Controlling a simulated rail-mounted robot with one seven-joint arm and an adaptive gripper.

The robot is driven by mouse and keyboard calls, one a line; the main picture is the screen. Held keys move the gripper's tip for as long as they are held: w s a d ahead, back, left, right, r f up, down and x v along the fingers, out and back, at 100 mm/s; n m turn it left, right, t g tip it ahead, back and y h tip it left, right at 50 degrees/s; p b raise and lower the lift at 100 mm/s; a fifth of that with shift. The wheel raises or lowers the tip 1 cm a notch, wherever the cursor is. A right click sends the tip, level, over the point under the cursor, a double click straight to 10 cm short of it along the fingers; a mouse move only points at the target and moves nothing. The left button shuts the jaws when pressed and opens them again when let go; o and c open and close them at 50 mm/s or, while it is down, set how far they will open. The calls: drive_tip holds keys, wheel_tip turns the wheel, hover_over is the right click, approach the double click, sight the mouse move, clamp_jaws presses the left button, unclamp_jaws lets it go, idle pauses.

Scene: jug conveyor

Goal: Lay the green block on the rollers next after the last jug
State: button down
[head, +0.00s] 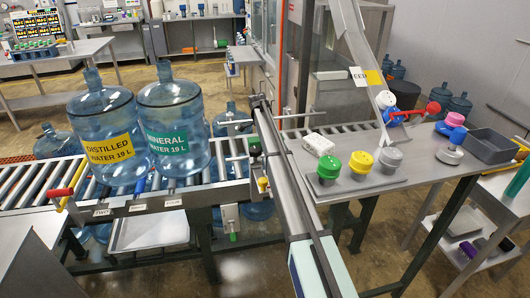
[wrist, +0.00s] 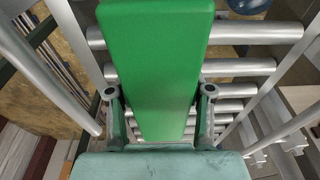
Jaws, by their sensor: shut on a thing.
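In the wrist view, the green block (wrist: 152,60) is a long, plain bar. It lies between the two fingers of my gripper (wrist: 158,91), which is shut on it. Metal rollers (wrist: 255,34) show beneath the block; I cannot tell whether it touches them. In the head view, two blue jugs stand upright side by side on the roller conveyor (head: 215,194). The left jug (head: 102,115) has a yellow distilled water label; the right jug (head: 172,105) has a green mineral water label. I cannot make out the block or my gripper clearly in the head view.
A red-tipped lever (head: 60,193) stands at the conveyor's left front. Rollers right of the mineral jug carry no jug.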

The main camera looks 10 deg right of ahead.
drive_tip(key=shift+f+p, duration=0.6)
drive_tip(key=shift+f, duration=2.2)
drive_tip(key=shift+f, duration=0.1)
drive_tip(key=shift+f, duration=0.25)
drive_tip(key=shift+c, duration=2.3)
unclamp_jaws()
